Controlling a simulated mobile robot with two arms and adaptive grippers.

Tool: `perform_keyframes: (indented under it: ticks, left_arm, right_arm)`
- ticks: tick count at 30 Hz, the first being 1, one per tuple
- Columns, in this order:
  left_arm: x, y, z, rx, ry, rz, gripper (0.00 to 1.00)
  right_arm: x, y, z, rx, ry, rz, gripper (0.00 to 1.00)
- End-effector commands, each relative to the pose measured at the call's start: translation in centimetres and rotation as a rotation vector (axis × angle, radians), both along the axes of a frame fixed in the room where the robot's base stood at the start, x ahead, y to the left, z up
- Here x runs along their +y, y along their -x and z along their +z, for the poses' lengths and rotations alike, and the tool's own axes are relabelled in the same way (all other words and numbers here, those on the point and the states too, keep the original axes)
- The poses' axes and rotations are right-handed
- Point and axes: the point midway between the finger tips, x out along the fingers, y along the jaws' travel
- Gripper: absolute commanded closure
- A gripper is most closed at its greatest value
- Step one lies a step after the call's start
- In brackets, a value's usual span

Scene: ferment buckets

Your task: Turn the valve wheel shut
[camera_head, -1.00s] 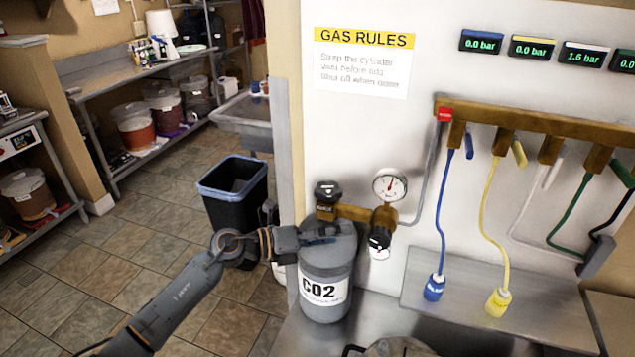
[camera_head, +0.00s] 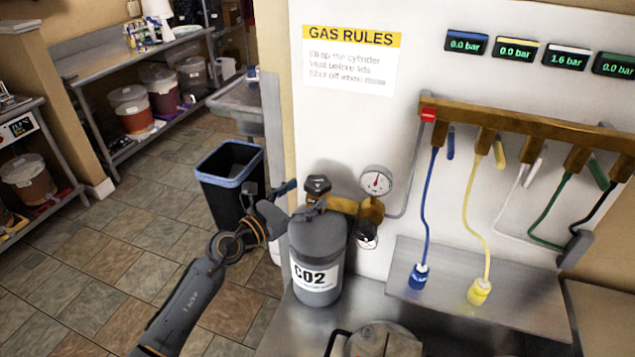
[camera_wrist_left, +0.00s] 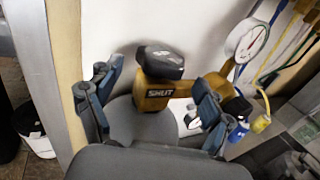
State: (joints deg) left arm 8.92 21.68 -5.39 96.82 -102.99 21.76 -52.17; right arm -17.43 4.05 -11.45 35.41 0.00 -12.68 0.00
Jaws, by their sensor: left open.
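The valve wheel (camera_head: 317,185) is a dark knob on the brass valve of the grey CO2 cylinder (camera_head: 317,250). In the left wrist view the wheel (camera_wrist_left: 160,62) sits above a brass body marked SHUT (camera_wrist_left: 160,93). My left gripper (camera_head: 299,198) is at the left of the valve in the head view. In the left wrist view my left gripper (camera_wrist_left: 158,75) is open, one finger on each side of the valve, with nothing gripped. I cannot tell whether a finger touches the wheel. My right gripper is not in view.
A pressure gauge (camera_head: 376,181) and regulator (camera_head: 368,235) stand close right of the valve. A brass manifold (camera_head: 520,122) with hoses hangs on the wall. A black bin (camera_head: 230,185) stands behind my left arm. The floor at left is clear.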

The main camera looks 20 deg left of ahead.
Motion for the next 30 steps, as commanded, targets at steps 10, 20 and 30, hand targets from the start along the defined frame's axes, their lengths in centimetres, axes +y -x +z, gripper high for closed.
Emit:
perform_keyframes:
  ticks: [10,20,30]
  left_arm:
    - [-1.8,-3.8,0.0,0.001,0.000,0.000,0.20]
    - [-1.9,-4.1,-0.1,0.001,0.000,-0.001,0.22]
    - [-1.9,-4.0,-0.1,0.001,0.000,0.000,0.75]
  right_arm:
    - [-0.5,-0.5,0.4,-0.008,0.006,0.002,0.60]
    - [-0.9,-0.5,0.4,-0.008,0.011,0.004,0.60]
    - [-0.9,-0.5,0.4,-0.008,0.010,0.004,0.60]
